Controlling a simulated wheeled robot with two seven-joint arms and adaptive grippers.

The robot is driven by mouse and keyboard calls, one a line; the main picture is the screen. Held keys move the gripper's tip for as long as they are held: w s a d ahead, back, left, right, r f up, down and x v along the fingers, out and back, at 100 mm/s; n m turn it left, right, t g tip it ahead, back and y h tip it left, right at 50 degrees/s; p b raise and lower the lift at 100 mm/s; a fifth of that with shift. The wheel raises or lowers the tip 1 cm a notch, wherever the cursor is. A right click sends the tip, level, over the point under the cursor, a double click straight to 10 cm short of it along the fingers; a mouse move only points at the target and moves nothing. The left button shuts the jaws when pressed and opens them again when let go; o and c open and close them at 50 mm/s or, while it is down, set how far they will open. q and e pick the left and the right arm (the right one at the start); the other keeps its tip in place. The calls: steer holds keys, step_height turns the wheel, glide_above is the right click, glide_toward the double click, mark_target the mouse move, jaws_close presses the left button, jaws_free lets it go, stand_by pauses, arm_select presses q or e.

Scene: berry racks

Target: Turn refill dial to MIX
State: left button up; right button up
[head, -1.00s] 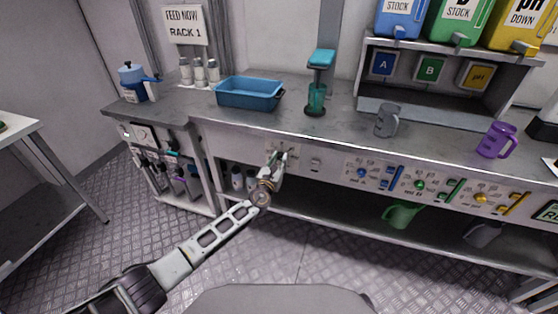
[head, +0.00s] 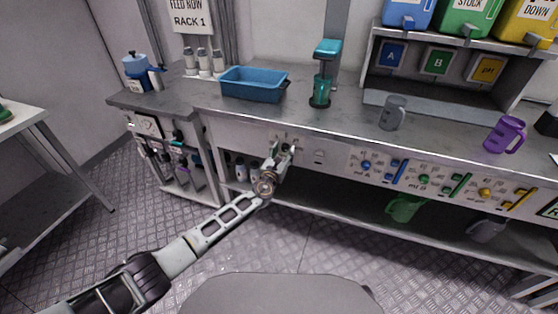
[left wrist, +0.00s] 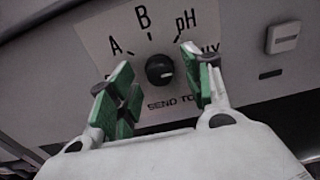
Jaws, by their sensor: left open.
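The refill dial (left wrist: 159,70) is a round black knob on a pale label plate (left wrist: 100,42) on the bench front. The plate reads A, B and pH around the knob, a partly covered word ending in "X" at the right, and "SEND TO" below. A small light mark shows at the knob's lower right. My left gripper (left wrist: 156,76) is open, its green-padded fingers either side of the knob; I cannot tell whether they touch it. In the head view my left gripper (head: 283,153) is at the bench front and hides most of the dial. My right gripper is not in view.
A small switch (left wrist: 284,37) sits right of the plate. A lower shelf (head: 345,215) lies under the panel.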

arm_select(q)
steer(key=shift+s, duration=0.1)
steer(key=v, duration=1.1)
steer(key=shift+s, duration=0.35)
steer(key=shift+a, duration=0.15)
stand_by(0.5)
